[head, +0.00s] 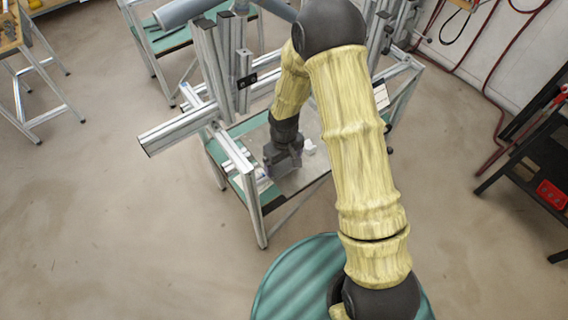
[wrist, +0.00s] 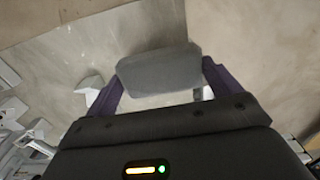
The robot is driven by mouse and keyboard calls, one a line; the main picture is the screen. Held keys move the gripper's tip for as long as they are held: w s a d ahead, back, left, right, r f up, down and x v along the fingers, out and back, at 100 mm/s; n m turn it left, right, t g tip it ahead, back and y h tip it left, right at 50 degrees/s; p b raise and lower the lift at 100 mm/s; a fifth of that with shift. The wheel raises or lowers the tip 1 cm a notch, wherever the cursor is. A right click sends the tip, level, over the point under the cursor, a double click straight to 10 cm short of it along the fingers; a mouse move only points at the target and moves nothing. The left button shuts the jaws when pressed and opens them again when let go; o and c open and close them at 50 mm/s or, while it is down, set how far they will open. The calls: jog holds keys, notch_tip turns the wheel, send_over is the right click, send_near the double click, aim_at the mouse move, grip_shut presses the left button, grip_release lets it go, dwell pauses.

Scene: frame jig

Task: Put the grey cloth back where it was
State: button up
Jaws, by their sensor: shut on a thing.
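My gripper (head: 270,172) points down over the near left part of the jig table (head: 248,197). In the wrist view, its two dark purple fingers (wrist: 160,82) stand on either side of the grey cloth (wrist: 160,68) and are shut on it. The cloth looks like a flat, rounded grey pad across the gap. In the head view the cloth cannot be told apart from my gripper. I cannot tell whether the cloth touches the tabletop.
A small white object (head: 309,147) lies on the tabletop right of my gripper. Aluminium profiles (head: 178,128) stick out at the table's left, and uprights (head: 212,70) stand behind. A dark bench with a red tray (head: 552,194) is at right.

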aim_at(284, 163)
jog(key=shift+f, duration=1.1)
jog(key=shift+f, duration=0.1)
jog(key=shift+f, duration=0.1)
jog(key=o, duration=0.7)
notch_tip(284, 163, up, 12)
jog(key=b, duration=0.3)
jog(key=shift+r, duration=0.25)
